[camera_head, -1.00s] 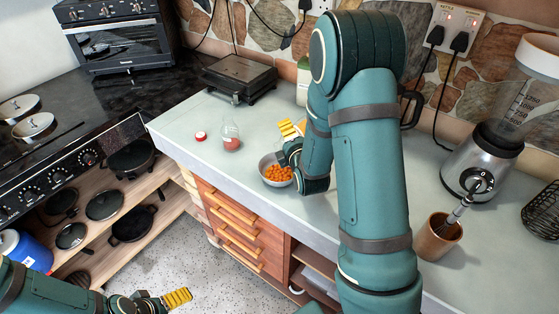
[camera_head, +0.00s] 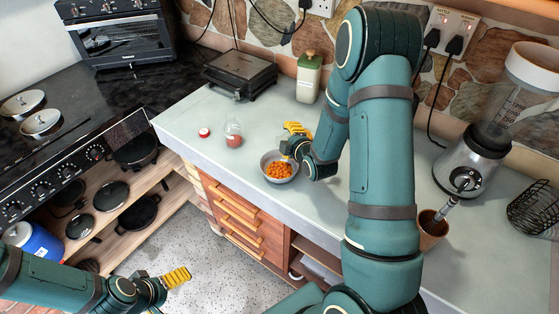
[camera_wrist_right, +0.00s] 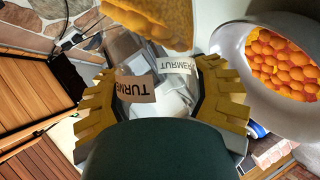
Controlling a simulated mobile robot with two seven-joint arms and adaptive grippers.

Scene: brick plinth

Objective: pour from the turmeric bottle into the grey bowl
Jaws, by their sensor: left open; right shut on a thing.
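The grey bowl (camera_head: 266,160) stands on the counter and holds orange, rounded pieces; it also shows at the right of the right wrist view (camera_wrist_right: 231,72). My right gripper (camera_head: 296,133) is just above the bowl's right rim in the head view. The bottle's mouth is not clear, and the head view mostly hides the bottle. My left gripper (camera_head: 172,281) is open and empty, low over the floor.
A clear bottle with red contents (camera_head: 232,137) and a red cap (camera_head: 204,132) are left of the bowl. A blender (camera_head: 470,160) and brown cup (camera_head: 431,232) are right of my arm.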

